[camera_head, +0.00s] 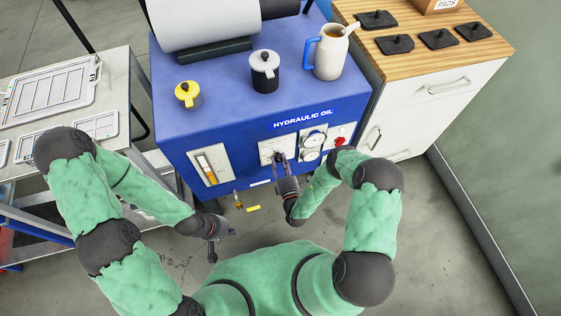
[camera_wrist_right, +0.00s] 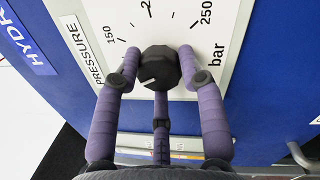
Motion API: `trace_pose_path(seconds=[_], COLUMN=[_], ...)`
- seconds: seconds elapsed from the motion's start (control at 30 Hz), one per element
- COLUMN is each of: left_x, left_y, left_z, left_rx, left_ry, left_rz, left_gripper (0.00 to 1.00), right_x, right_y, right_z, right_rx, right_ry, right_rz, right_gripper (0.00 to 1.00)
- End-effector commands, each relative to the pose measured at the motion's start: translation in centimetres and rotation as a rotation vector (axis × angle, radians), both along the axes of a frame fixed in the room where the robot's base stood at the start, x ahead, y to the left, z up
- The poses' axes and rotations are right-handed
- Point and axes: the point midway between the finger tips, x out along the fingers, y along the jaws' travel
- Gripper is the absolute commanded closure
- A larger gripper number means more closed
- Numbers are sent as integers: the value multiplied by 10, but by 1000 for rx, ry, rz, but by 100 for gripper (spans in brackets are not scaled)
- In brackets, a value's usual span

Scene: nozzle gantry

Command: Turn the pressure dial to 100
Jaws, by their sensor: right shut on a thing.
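The black pressure dial (camera_wrist_right: 160,68) sits on a white plate marked "PRESSURE" and "bar" in the right wrist view. Its white pointer line faces left and slightly down in that view. The numbers 150 and 250 show; the scale's lower left is hidden behind a finger, so I cannot read the exact value. My right gripper (camera_head: 280,158) is at the white dial plate (camera_head: 266,153) on the blue cabinet front. Its purple fingers (camera_wrist_right: 160,72) are shut on the dial from both sides. My left gripper (camera_head: 222,243) hangs empty and open in front of the cabinet, apart from it.
The blue "HYDRAULIC OIL" cabinet (camera_head: 240,112) carries a yellow-lidded pot (camera_head: 187,97), a grey-lidded pot (camera_head: 264,75) and a jug (camera_head: 330,55). Right of the dial are round gauges (camera_head: 313,142) and a red knob (camera_head: 340,141). A level window (camera_head: 208,165) is left of it.

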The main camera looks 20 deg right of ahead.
Motion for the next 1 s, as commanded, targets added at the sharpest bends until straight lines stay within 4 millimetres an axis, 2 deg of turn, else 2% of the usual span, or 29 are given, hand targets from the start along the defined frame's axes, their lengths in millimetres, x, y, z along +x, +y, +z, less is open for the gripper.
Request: trace_pose_path(seconds=[0.13,0.17,0.23,0.67,0.77,1.0], left_x=[0,0,0,0,0,0], left_y=[0,0,0,0,0,0], left_z=[0,0,0,0,0,0], left_rx=[0,0,0,0,0,0], left_ry=[0,0,0,0,0,0], left_rz=[0,0,0,0,0,0], left_gripper=[100,100,100,100,100,100], right_x=[2,2,2,-4,-15,-63], right_y=[-4,-4,-4,-2,-2,-2], right_z=[2,2,2,-1,-3,-8], right_rx=[-4,-4,-4,-3,-3,0], right_ry=[-8,-8,-8,0,1,4], right_rz=[-8,-8,-8,-4,-4,-9], right_gripper=[92,57,37,36,36,36])
